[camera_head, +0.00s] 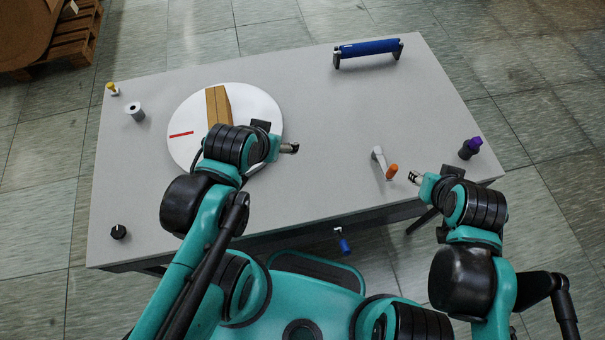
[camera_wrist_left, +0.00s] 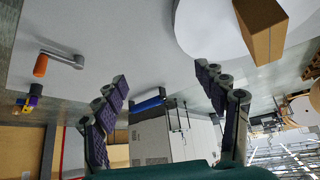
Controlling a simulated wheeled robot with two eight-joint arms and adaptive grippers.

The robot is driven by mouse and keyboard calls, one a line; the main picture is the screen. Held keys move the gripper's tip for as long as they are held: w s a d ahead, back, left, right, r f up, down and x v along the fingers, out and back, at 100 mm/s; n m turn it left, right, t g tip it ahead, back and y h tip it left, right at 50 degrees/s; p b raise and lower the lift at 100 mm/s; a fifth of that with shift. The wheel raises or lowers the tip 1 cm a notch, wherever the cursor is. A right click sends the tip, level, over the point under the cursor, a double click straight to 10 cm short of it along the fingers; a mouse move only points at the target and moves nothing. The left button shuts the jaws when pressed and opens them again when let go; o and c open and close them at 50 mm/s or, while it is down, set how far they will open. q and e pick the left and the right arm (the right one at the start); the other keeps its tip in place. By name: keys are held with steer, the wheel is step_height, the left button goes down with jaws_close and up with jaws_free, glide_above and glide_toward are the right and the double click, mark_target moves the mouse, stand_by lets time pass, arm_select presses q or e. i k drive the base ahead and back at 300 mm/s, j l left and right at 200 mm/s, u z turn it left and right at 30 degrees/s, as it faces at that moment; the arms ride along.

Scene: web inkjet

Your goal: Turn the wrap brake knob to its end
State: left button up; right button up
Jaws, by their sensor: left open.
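A small black round knob (camera_head: 118,232) stands on the grey table (camera_head: 320,110) near its front left corner; it looks like the brake knob, though no label is readable. A purple-topped knob (camera_head: 470,147) stands at the right edge and also shows at the left of the left wrist view (camera_wrist_left: 34,92). My left gripper (camera_head: 292,148) is over the table right of the white disc, well away from the black knob. Its fingers (camera_wrist_left: 160,74) are spread and empty. My right gripper (camera_head: 414,177) is near the front right edge, by the crank; its fingers are too small to judge.
A cardboard box (camera_head: 218,106) lies on the white disc (camera_head: 190,107). A crank (camera_head: 378,158) with an orange handle stands at right, a blue roller (camera_head: 368,48) at the back. A grey spool (camera_head: 134,111) and yellow knob (camera_head: 112,88) stand back left. The table's middle is clear.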

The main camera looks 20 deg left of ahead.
mark_target(118, 232)
steer(key=j+u, duration=0.1)
steer(key=u, duration=0.4)
steer(key=j+u, duration=0.1)
steer(key=u, duration=0.4)
steer(key=k+j+u, duration=0.1)
steer(key=u, duration=0.4)
steer(key=j+u, duration=0.15)
steer(key=u, duration=0.3)
steer(key=j+u, duration=0.1)
steer(key=u, duration=0.4)
steer(key=z, duration=2.2)
steer(key=j+u, duration=0.1)
steer(key=u, duration=2.05)
